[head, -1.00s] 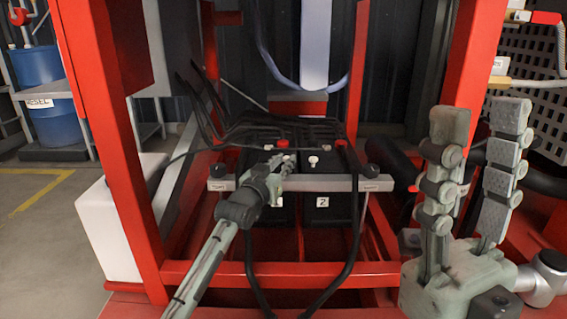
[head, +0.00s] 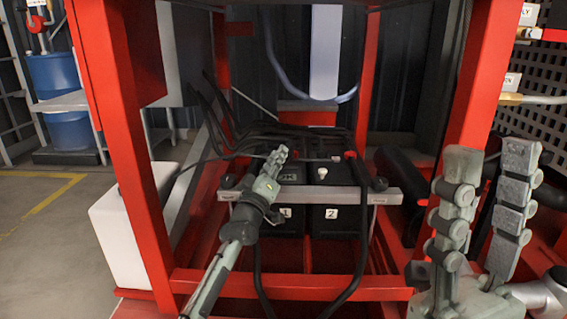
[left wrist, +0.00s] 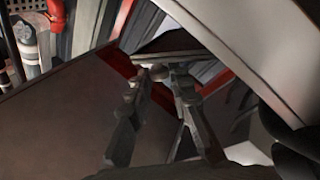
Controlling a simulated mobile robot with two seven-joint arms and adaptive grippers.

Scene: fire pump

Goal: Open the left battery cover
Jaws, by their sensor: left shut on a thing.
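The left battery (head: 290,224), marked 1, sits in the red frame behind a grey clamp bar. My left gripper (head: 275,160) reaches over the bar to the top of this battery. A dark panel with a pale marking, apparently the battery cover (head: 292,177), shows beside its fingers and looks tilted up. In the left wrist view, the fingers (left wrist: 163,72) are shut at the edge of a dark flat piece; the exact contact is hard to see. The right battery (head: 338,224), marked 2, stands beside it. My right gripper (head: 490,155) is open and empty at the right.
Red frame posts (head: 130,150) stand on both sides, with a red crossbar low in front. Black cables (head: 255,138) run behind the batteries and hang in front. A white box (head: 135,220) stands at left. Floor is free at far left.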

